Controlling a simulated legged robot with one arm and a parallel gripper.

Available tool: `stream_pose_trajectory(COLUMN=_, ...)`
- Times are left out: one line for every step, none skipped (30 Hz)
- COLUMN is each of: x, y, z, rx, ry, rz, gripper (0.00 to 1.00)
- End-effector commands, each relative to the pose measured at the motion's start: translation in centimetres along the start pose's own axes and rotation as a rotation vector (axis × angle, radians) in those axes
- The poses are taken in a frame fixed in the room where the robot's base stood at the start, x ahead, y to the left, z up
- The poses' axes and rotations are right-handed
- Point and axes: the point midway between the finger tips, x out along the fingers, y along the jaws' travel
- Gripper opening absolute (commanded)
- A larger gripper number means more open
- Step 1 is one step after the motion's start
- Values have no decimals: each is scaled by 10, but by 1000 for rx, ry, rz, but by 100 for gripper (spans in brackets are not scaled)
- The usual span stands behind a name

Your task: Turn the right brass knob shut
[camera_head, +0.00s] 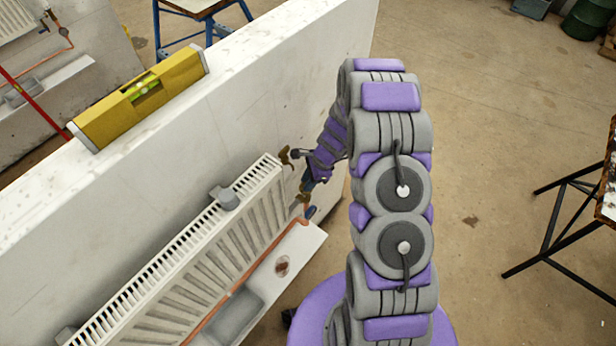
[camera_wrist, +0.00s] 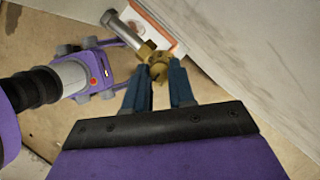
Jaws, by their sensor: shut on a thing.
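The brass knob (camera_wrist: 158,70) sits between the blue fingertips of my gripper (camera_wrist: 160,73) in the wrist view. My gripper is shut on it. A brass nut (camera_wrist: 146,49) and a grey cylindrical fitting (camera_wrist: 124,29) lie just beyond the knob. In the head view my gripper (camera_head: 309,184) is at the right end of the white radiator (camera_head: 190,260), close to the wall. The gripped knob is mostly hidden there by my gripper and arm. A small brown fitting (camera_head: 285,156) shows at the radiator's upper right corner; I cannot tell its kind.
A white wall (camera_head: 225,110) carries a yellow spirit level (camera_head: 140,95) on top. A pale ledge (camera_head: 300,262) with a copper pipe (camera_head: 225,298) and a grey tray (camera_head: 235,315) runs below the radiator. A dark-legged table (camera_head: 570,190) stands at right. Open floor lies between.

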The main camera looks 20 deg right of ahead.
Motion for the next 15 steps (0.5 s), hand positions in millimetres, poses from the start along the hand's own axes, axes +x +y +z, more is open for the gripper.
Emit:
stream_pose_trajectory(x=-3, y=-2, z=1, rx=23, ry=0, rz=-15, gripper=0)
stream_pose_trajectory(x=-3, y=-1, z=1, rx=35, ry=0, rz=-20, gripper=0)
stream_pose_trajectory(x=-2, y=-1, z=1, rx=50, ry=0, rz=-25, gripper=0)
stream_pose_trajectory(x=-2, y=-1, z=1, rx=61, ry=-1, rz=-29, gripper=0)
stream_pose_trajectory(x=-2, y=0, z=1, rx=71, ry=-1, rz=-33, gripper=0)
stream_pose_trajectory(x=-2, y=0, z=1, rx=83, ry=-1, rz=-38, gripper=0)
stream_pose_trajectory(x=-2, y=0, z=1, rx=90, ry=-1, rz=-41, gripper=0)
stream_pose_trajectory(x=-2, y=-1, z=0, rx=95, ry=0, rz=-44, gripper=0)
stream_pose_trajectory(x=-2, y=-1, z=0, rx=101, ry=1, rz=-47, gripper=0)
stream_pose_trajectory(x=-2, y=-1, z=0, rx=105, ry=2, rz=-49, gripper=0)
stream_pose_trajectory(x=-2, y=-1, z=0, rx=109, ry=2, rz=-51, gripper=0)
stream_pose_trajectory(x=-2, y=-1, z=0, rx=112, ry=2, rz=-53, gripper=0)
stream_pose_trajectory(x=-2, y=-1, z=0, rx=114, ry=2, rz=-54, gripper=0)
stream_pose_trajectory(x=-2, y=-1, z=0, rx=116, ry=2, rz=-55, gripper=0)
stream_pose_trajectory(x=-2, y=-1, z=0, rx=117, ry=2, rz=-55, gripper=0)
